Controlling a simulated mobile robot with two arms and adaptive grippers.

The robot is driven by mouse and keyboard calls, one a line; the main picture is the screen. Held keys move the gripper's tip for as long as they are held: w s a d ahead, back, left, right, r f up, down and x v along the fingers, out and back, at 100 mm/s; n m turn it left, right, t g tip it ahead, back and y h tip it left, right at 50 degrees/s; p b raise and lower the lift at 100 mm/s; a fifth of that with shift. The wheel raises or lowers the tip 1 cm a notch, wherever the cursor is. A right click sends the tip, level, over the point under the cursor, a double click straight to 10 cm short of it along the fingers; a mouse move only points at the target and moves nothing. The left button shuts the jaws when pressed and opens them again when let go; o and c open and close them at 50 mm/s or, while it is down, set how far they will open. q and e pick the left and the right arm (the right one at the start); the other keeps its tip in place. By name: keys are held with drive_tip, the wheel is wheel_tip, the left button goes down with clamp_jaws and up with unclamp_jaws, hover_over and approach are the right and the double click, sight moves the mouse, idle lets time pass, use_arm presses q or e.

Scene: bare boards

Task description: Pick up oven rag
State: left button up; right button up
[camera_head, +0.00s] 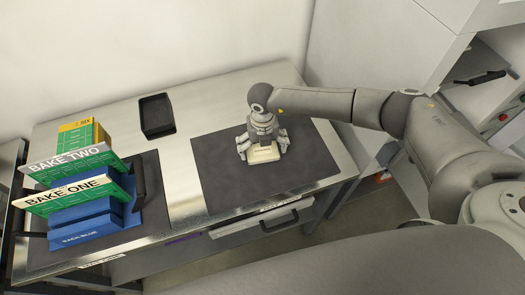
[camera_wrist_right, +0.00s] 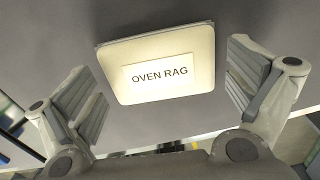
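The oven rag (camera_head: 264,154) is a flat cream-coloured pad with rounded corners, lying on a dark mat on the metal table. In the right wrist view the oven rag (camera_wrist_right: 157,62) bears a label reading "OVEN RAG". My right gripper (camera_head: 263,148) is directly over it, pointing down. In the right wrist view the fingers of my right gripper (camera_wrist_right: 170,90) are spread wide, one on each side of the rag, with gaps between the fingers and its edges. My left gripper is not in either view.
The dark mat (camera_head: 225,185) is otherwise bare. A black tray (camera_head: 156,117) stands at the back of the table. At left, green "BAKE ONE" and "BAKE TWO" boxes (camera_head: 75,193) and a blue box (camera_head: 85,232) stand on another dark mat. A drawer handle (camera_head: 282,224) juts from the table's front.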

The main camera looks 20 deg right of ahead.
drive_tip(key=c, duration=0.6)
drive_tip(key=shift+r, duration=0.1)
drive_tip(key=shift+w+r+b, duration=0.1)
drive_tip(key=shift+r+b, duration=0.4)
drive_tip(key=shift+r, duration=0.05)
drive_tip(key=s+d+r+b, duration=0.1)
drive_tip(key=s+d+r, duration=0.1)
drive_tip(key=s+r, duration=0.2)
drive_tip(key=s+d+r+b, duration=0.2)
drive_tip(key=s+r, duration=0.2)
drive_tip(key=s+d+r+b, duration=0.2)
drive_tip(key=s+r, duration=0.1)
drive_tip(key=s, duration=0.1)
drive_tip(key=shift+s+d+r, duration=0.15)
drive_tip(key=shift+s+r, duration=0.2)
drive_tip(key=shift+r, duration=0.05)
